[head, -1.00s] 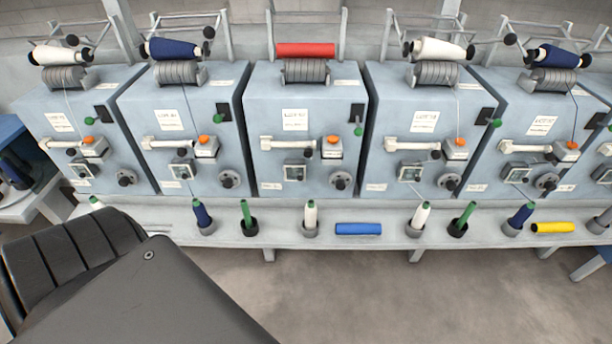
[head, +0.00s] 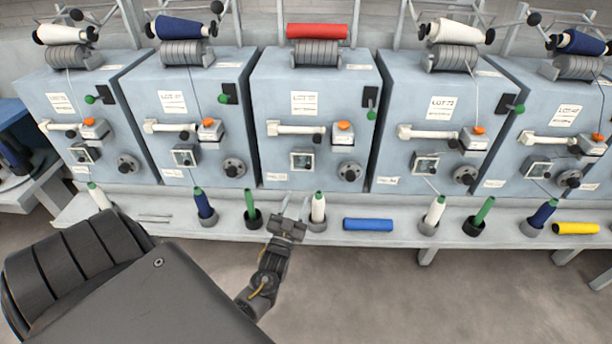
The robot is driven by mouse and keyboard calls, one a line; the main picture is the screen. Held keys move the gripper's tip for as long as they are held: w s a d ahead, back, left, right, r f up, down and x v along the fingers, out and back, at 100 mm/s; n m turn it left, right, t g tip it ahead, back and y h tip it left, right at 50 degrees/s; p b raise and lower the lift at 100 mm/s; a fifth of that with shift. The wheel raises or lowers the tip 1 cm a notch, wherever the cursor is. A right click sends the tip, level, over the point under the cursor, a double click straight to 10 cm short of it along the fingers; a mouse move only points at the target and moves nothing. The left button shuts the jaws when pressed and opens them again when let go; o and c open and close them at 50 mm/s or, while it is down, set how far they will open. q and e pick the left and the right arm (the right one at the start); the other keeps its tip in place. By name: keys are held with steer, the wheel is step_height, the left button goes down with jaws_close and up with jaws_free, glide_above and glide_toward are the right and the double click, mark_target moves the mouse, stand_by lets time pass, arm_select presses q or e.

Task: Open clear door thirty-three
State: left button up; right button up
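Several blue-grey machines stand in a row, each with a small square clear door in a pale frame low on its front. These include the far left door (head: 84,154), the second door (head: 185,156), the middle door (head: 302,161), the fourth door (head: 426,166) and the right door (head: 537,168). All look shut. Small tags near them are too small to read, so I cannot tell which is thirty-three. My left gripper (head: 293,207) is open and empty, its fingers apart, in front of the ledge and below the middle door. My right gripper is out of view.
A ledge (head: 400,239) runs below the machines. It holds upright spools such as a white one (head: 318,208) close to my gripper, a green one (head: 250,204), a lying blue roll (head: 369,225) and a yellow roll (head: 575,228). The floor in front is clear.

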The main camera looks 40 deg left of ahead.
mark_target(302, 165)
arm_select(q)
steer(key=x, duration=1)
steer(key=shift+w+p, duration=0.2)
steer(key=shift+p, duration=0.15)
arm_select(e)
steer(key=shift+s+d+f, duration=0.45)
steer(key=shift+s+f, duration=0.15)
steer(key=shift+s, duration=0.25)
arm_select(q)
jaws_close()
